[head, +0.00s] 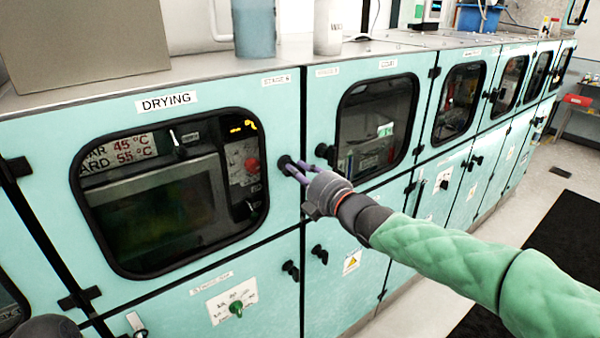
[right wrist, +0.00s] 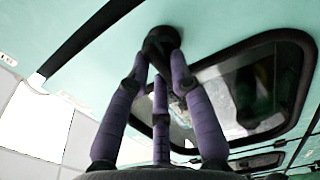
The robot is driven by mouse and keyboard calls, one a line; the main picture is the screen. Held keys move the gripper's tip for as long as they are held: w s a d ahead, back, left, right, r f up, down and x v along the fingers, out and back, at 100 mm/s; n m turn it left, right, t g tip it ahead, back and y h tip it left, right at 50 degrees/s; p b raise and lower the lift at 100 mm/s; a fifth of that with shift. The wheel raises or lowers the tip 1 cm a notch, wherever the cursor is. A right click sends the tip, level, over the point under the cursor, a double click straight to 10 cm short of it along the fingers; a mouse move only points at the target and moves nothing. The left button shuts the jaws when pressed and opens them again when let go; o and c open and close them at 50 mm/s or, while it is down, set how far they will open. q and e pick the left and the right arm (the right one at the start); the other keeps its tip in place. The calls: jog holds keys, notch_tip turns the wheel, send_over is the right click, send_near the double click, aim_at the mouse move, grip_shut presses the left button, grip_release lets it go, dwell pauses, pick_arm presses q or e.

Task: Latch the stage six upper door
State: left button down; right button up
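The stage six upper door (head: 20,140) is the teal panel labelled DRYING, with a black-framed window. It sits flush with the cabinet front as far as I can see. Its black latch knob (head: 284,162) is at the door's right edge; it also shows in the right wrist view (right wrist: 162,38). My right gripper (head: 297,169) reaches in from the right with purple fingers. In the right wrist view its fingertips (right wrist: 158,70) converge around the knob and appear closed on it. The fingertips partly hide the knob. My left gripper is not clearly visible.
The neighbouring upper door (head: 320,100) has its own black knob (head: 324,150) close behind my fingers. A blue container (head: 254,28) and a white one (head: 328,25) stand on top. Floor (head: 440,270) lies to the right.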

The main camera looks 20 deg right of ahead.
grip_shut()
jog(key=shift+w+d+f+m+p, duration=0.15)
jog(key=shift+m+p, duration=1.2)
jog(key=shift+m, duration=3.15)
jog(key=shift+s+d+f+m+p, duration=0.15)
jog(key=shift+m+p, duration=1.15)
jog(key=shift+m, duration=3.2)
jog(key=shift+w, duration=0.1)
jog(key=o, duration=0.9)
grip_release()
